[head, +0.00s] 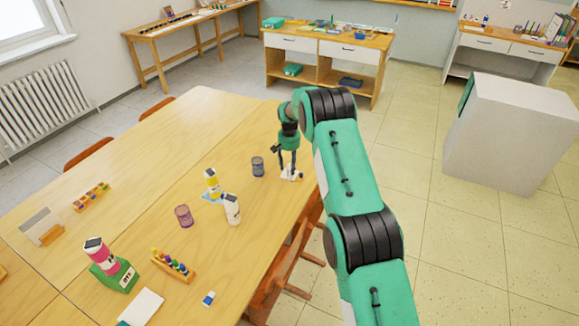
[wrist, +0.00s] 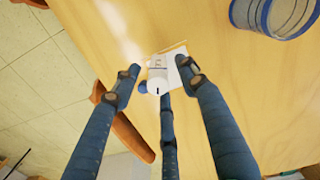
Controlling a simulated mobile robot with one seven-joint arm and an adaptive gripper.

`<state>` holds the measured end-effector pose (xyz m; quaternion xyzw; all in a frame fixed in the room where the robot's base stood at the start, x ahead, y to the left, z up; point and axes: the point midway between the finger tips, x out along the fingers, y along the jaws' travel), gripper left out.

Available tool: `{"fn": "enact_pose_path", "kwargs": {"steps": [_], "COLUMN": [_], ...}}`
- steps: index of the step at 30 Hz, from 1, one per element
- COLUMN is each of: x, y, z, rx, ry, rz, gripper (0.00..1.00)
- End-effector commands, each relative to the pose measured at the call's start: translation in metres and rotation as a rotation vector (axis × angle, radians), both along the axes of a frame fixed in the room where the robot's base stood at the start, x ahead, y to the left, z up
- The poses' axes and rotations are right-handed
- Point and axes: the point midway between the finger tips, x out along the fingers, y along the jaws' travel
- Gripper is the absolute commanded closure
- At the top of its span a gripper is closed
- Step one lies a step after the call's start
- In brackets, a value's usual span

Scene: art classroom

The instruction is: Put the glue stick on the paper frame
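My gripper (head: 288,176) reaches down over the right edge of the long wooden table. In the wrist view its fingers (wrist: 159,82) are spread, with visible room between the left finger and the white stick-like object. This small white object, seemingly the glue stick (wrist: 157,76), lies between the fingertips with a round end towards the camera and a blue bit beside it. A flat white piece, perhaps the paper frame (wrist: 174,72), lies against or under it, partly hidden by a finger. In the head view the white item (head: 291,174) at the fingertips is too small to separate.
A white bottle (head: 232,209), purple cup (head: 184,216) and paint rack (head: 173,265) stand farther left and nearer. A chair (head: 285,262) is by the right edge.

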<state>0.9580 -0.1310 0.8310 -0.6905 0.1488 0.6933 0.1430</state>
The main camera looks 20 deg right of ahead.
Motion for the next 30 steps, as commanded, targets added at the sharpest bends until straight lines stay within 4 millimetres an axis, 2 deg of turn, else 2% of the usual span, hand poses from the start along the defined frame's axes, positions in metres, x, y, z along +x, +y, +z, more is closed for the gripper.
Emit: {"fn": "enact_pose_path", "kwargs": {"steps": [6,11,30], "x": [0.0,0.001,0.001], "y": [0.0,0.0,0.001], "z": [0.003,0.014,0.108], "rx": [0.0,0.0,-0.001], "ry": [0.0,-0.002,-0.002], "rz": [0.0,0.0,0.0], "gripper": [0.57,0.57,0.57]}}
